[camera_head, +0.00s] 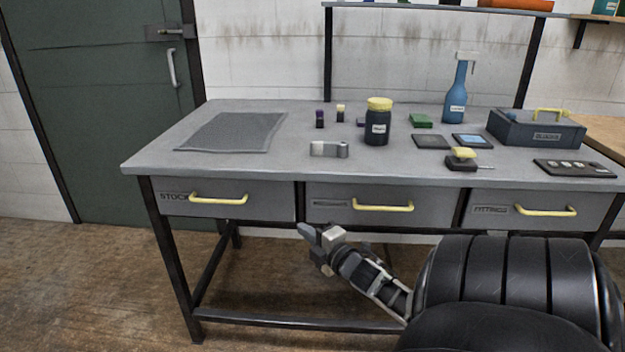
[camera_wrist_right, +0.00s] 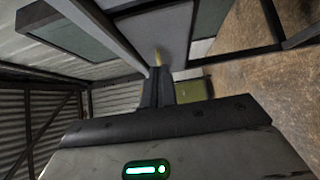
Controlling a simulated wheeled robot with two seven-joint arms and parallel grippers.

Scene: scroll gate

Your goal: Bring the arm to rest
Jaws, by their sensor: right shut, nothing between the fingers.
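My right gripper (camera_head: 318,236) is in front of the workbench in the head view, at about the height of the drawer fronts' lower edge. Its arm comes in from the lower right. The fingers are shut and hold nothing. In the right wrist view the shut fingers (camera_wrist_right: 158,88) point toward grey bench surfaces, with a small yellow part showing just beyond the tips. My left gripper is in neither view.
The grey workbench (camera_head: 290,160) has drawers with yellow handles (camera_head: 383,207), all looking shut. On top are a dark jar (camera_head: 377,125), a blue spray bottle (camera_head: 457,95), a blue-grey box (camera_head: 535,130) and a grey mat (camera_head: 232,131). A green door (camera_head: 105,100) stands at left.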

